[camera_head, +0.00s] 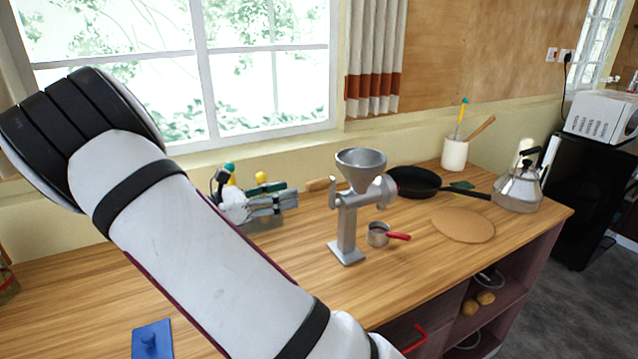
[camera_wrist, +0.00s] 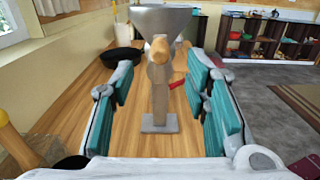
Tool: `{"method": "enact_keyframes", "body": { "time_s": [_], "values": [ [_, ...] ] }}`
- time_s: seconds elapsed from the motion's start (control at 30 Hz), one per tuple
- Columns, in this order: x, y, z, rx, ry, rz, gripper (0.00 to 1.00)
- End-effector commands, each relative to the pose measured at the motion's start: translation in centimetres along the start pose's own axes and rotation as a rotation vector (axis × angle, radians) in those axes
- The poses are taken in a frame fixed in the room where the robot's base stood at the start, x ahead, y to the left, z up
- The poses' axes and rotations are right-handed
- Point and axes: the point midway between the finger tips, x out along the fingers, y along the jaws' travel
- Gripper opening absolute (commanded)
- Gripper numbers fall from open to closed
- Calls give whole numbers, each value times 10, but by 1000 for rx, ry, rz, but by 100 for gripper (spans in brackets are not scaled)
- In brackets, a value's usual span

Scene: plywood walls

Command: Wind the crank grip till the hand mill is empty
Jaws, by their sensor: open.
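The grey metal hand mill (camera_head: 347,228) stands upright on the wooden counter, its funnel (camera_head: 361,160) on top; the funnel's contents cannot be made out. The wooden crank grip (camera_head: 318,185) sticks out on the mill's left side, towards my gripper. My gripper (camera_head: 292,196) is open and empty, left of the mill, its fingers pointing at it. In the wrist view the grip (camera_wrist: 158,58) shows end-on, between the lines of the two teal-padded fingers (camera_wrist: 165,88) and near their upper edge. Neither finger visibly touches it. A small metal cup (camera_head: 377,236) with a red handle stands right of the mill's post.
A black pan (camera_head: 414,181), a round board (camera_head: 463,225), a kettle (camera_head: 518,190) and a white utensil pot (camera_head: 455,153) stand to the right. A blue lidded piece (camera_head: 152,340) lies at the front left. The counter in front of the mill is clear.

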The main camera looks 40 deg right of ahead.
Motion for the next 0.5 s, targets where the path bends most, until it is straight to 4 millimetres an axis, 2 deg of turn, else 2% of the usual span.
{"method": "enact_keyframes", "body": {
  "time_s": [0.23,0.5],
  "values": [
    [1,0,0,0,0,-1,43],
    [10,0,0,0,0,-2,43]
  ]
}}
